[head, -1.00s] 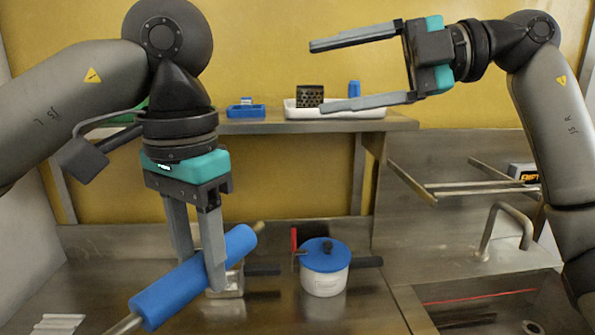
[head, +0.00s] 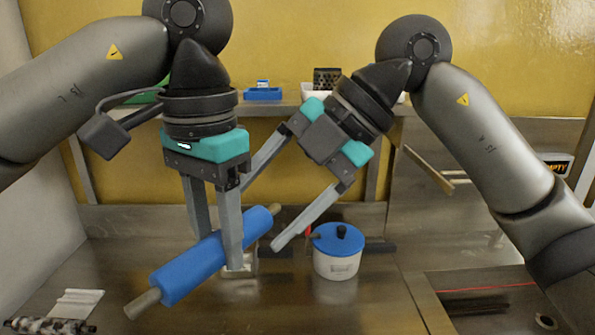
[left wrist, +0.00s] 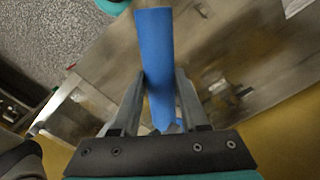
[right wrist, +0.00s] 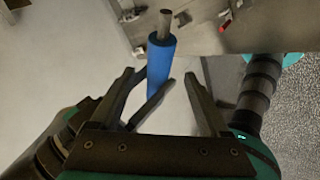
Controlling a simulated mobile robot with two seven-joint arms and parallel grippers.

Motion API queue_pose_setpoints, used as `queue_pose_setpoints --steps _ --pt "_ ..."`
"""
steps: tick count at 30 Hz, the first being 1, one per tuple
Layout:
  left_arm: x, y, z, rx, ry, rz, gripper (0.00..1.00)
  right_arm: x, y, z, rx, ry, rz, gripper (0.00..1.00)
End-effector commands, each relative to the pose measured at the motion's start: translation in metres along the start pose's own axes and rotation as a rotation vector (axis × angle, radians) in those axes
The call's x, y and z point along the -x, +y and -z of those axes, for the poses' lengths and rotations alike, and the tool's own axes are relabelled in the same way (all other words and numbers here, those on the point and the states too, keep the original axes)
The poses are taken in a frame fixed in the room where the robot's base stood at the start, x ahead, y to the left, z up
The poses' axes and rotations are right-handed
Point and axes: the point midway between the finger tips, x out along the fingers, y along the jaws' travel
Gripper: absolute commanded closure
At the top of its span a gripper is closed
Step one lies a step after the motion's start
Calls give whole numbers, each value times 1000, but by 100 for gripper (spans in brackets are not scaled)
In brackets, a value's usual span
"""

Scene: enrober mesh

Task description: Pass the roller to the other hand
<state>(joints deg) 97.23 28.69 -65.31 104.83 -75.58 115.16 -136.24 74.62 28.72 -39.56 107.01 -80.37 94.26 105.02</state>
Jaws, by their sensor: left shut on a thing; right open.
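The roller is a blue cylinder (head: 185,270) with tan handle ends, held at a slant above the worktop. My left gripper (head: 217,255) points down and is shut on the blue body, a finger on each side; the left wrist view also shows the roller (left wrist: 153,50) between its fingers. My right gripper (head: 261,216) is open, its fingers spread near the roller's far upper handle end. In the right wrist view the roller (right wrist: 160,62) appears between the open fingers (right wrist: 160,75), its end pointing away. I cannot tell whether they touch it.
A white pot with a blue lid (head: 337,262) stands just right of the roller. A metal object (head: 240,268) sits beneath the left fingers. White strips (head: 75,303) and a patterned roll (head: 50,326) lie front left. A shelf with a blue tray (head: 263,94) runs behind.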

Motion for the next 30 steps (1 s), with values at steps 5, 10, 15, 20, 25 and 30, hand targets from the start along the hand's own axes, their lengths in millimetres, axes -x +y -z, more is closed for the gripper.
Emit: queue_pose_setpoints --steps 5,10,15,20,25,30 --pt "0 0 0 0 1 0 100 -28 0 0 1 2 0 21" --pt "0 0 0 0 1 0 100 -40 0 0 1 1 -2 21" --pt "0 0 0 0 1 0 100 -43 0 0 1 -1 -3 21" --pt "0 0 0 0 1 0 100 -43 0 0 1 -1 -3 21" --pt "0 0 0 0 1 0 100 -43 0 0 1 0 -3 40" --pt "0 0 0 0 1 0 100 -42 0 0 0 0 -3 59"
